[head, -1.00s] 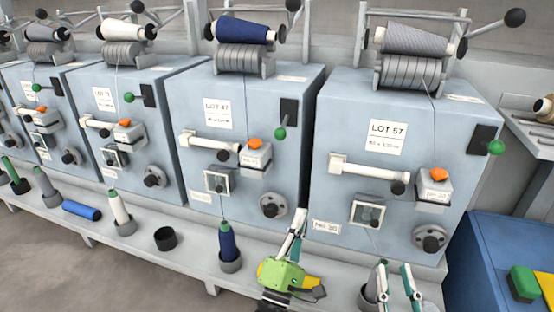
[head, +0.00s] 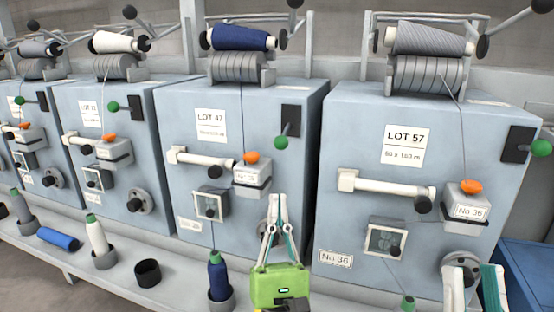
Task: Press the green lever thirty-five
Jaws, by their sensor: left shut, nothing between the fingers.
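The LOT 47 machine (head: 225,95) has a green ball lever (head: 281,143) on a black plate at its upper right. Its number labels are too blurred to read surely. The LOT 57 machine (head: 350,120), labelled what reads as No 36, has another green lever (head: 541,147) at the right edge. My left gripper (head: 278,200) is shut and empty, pointing up in front of the LOT 47 dial, below that machine's lever and apart from it in the picture. My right gripper (head: 478,268) is at the lower right before the LOT 57 dial, fingers apart, partly cut off.
Orange buttons sit on boxes on the fronts, one on LOT 47 (head: 251,158) and one on LOT 57 (head: 471,187). White bars (head: 205,160) jut out beside them. Spools, including a blue one (head: 218,275), and an empty black cup (head: 148,272) stand on the ledge. A blue cabinet (head: 528,262) is at right.

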